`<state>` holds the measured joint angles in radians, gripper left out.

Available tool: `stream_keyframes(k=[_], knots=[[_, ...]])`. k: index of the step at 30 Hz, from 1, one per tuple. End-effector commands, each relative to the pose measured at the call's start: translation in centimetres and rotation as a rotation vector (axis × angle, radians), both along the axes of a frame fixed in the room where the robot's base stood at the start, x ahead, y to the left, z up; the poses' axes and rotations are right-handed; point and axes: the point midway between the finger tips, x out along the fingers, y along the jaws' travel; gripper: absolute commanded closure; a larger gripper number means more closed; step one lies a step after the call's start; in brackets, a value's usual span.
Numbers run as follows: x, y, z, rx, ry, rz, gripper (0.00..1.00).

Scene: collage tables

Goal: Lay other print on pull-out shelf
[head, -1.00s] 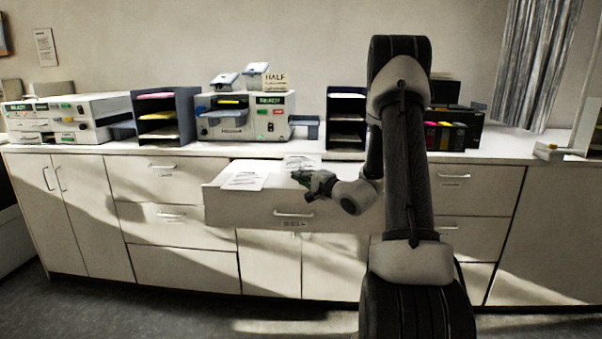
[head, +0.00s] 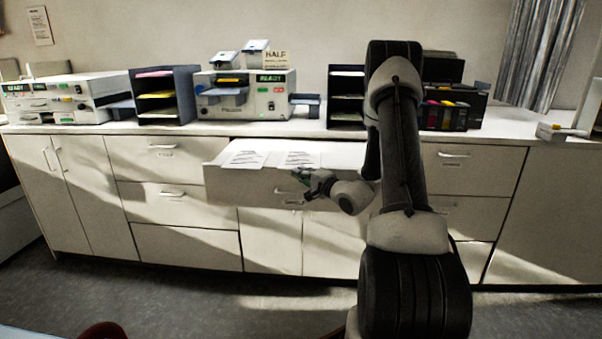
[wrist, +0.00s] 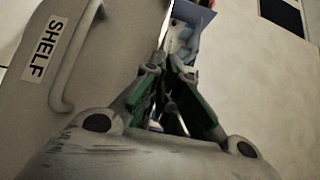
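The pull-out shelf (head: 225,185) stands out from the cabinet below the counter. In the wrist view its front (wrist: 105,35) carries a SHELF label and a handle. One white print (head: 245,158) lies flat on its left part. A second print (head: 293,158) is just to the right of it and appears to lie on the shelf. My gripper (head: 301,174) is at the shelf's front edge, by the near edge of the second print. In the wrist view the green-padded fingers (wrist: 172,72) look apart, with no print clearly visible between them.
A white READY machine (head: 262,104) stands on the counter behind the shelf, between dark paper racks (head: 184,84). Another white machine (head: 85,98) is at the left. A dark printer (head: 455,115) with coloured cartridges is behind my arm. The floor in front is open.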

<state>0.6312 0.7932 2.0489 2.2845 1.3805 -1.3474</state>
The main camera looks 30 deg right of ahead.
Motion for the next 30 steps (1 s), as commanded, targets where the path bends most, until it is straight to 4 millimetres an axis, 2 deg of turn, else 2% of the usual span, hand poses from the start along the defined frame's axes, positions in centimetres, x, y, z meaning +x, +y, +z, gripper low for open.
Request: stream_keyframes(k=[1,4,5,16,20,30], knots=[[0.0,0.0,0.0,0.0,0.0,0.0,0.89],[0.0,0.0,0.0,0.0,0.0,0.0,0.71],[0.0,0.0,0.0,0.0,0.0,0.0,0.7],[-0.6,-0.2,0.0,0.001,0.001,-0.001,0.7],[-2.5,-0.6,-0.1,0.002,0.002,-0.003,0.7],[-9.6,-2.1,-0.1,0.002,0.001,-0.003,0.7]])
